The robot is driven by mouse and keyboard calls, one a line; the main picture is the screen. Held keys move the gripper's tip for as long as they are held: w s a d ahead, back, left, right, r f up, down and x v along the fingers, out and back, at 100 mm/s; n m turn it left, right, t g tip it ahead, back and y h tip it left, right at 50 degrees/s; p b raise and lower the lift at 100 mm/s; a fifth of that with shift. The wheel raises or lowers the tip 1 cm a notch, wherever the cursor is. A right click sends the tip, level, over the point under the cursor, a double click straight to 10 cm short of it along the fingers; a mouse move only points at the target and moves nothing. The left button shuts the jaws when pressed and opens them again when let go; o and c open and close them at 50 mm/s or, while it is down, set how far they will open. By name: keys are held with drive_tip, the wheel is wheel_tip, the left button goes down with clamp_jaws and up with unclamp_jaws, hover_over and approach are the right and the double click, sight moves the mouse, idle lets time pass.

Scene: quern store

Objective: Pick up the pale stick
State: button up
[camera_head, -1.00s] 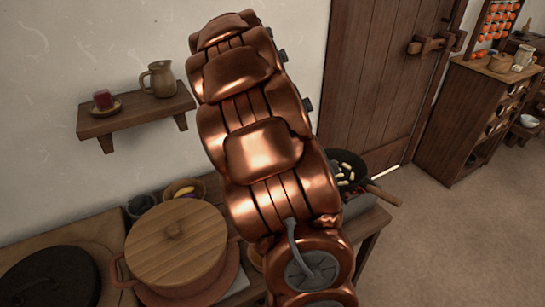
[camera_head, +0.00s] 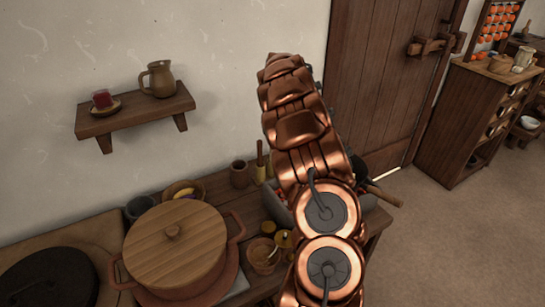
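My copper arm (camera_head: 305,135) rises from the bottom of the view and leans over the counter. Its gripper end is hidden behind the arm links, so I cannot see the fingers. No pale stick can be made out for certain. A dark pan (camera_head: 360,168) is mostly covered by my arm; only an edge and its wooden handle (camera_head: 383,196) show. The pale pieces seen in it earlier are hidden now. A light wooden upright stick-like tool (camera_head: 260,158) stands left of my arm, near a small brown cup (camera_head: 240,174).
A large lidded pot (camera_head: 175,245) fills the counter's left. Small vessels (camera_head: 263,256) crowd beside my arm. A door (camera_head: 375,85) and cabinet (camera_head: 462,125) stand right; the right floor is clear.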

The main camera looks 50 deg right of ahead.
drive_tip(key=p+x, duration=0.2)
drive_tip(key=x, duration=0.5)
drive_tip(key=shift+s, duration=0.35)
drive_tip(key=shift+a, duration=0.1)
clamp_jaws()
